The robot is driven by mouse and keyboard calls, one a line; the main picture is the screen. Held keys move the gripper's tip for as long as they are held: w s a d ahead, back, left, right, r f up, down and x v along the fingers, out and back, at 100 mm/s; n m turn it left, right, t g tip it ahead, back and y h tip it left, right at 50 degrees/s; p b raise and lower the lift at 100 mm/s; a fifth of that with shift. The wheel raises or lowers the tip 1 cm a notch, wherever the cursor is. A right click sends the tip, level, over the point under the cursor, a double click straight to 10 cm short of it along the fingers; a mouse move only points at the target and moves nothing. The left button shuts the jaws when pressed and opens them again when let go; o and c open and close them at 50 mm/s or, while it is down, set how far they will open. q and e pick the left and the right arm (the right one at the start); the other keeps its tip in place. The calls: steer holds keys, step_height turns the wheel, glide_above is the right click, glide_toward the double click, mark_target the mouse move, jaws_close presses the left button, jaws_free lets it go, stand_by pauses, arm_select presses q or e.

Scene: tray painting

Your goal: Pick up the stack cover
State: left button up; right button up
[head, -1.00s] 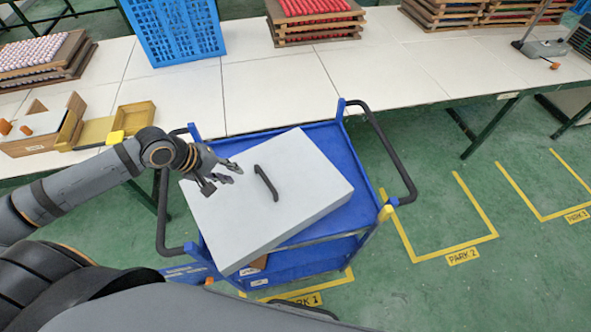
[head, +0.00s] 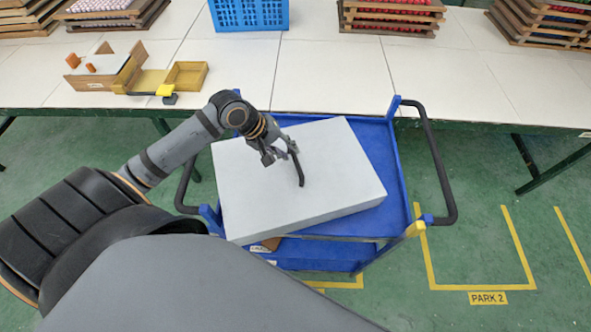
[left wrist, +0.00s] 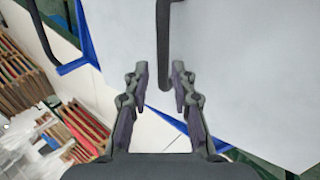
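The stack cover (head: 325,185) is a large pale grey box-like lid lying at an angle on the blue cart. Its black bar handle (head: 299,170) stands on top, partly hidden by my left gripper (head: 281,155) in the head view. In the left wrist view the left gripper (left wrist: 160,72) has its two fingers apart. The near end of the handle (left wrist: 165,78) lies between the fingertips there, and I see no finger closed on it. The cover's pale top (left wrist: 240,60) fills much of that view. My right gripper is not in view.
The blue cart (head: 392,225) has black side handles (head: 441,175). Behind it a white table (head: 335,75) bears a blue crate (head: 248,14), wooden tray stacks (head: 390,20) and small wooden boxes (head: 187,75). Green floor with yellow marking lies to the right.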

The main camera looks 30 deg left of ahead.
mark_target(293, 156)
arm_select(q)
steer(key=shift+a, duration=0.1)
steer(key=shift+f, duration=0.3)
steer(key=shift+x, duration=2.35)
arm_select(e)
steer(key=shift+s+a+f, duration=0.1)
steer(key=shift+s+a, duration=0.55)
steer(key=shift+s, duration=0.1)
arm_select(q)
steer(key=shift+c, duration=0.4)
jaws_close()
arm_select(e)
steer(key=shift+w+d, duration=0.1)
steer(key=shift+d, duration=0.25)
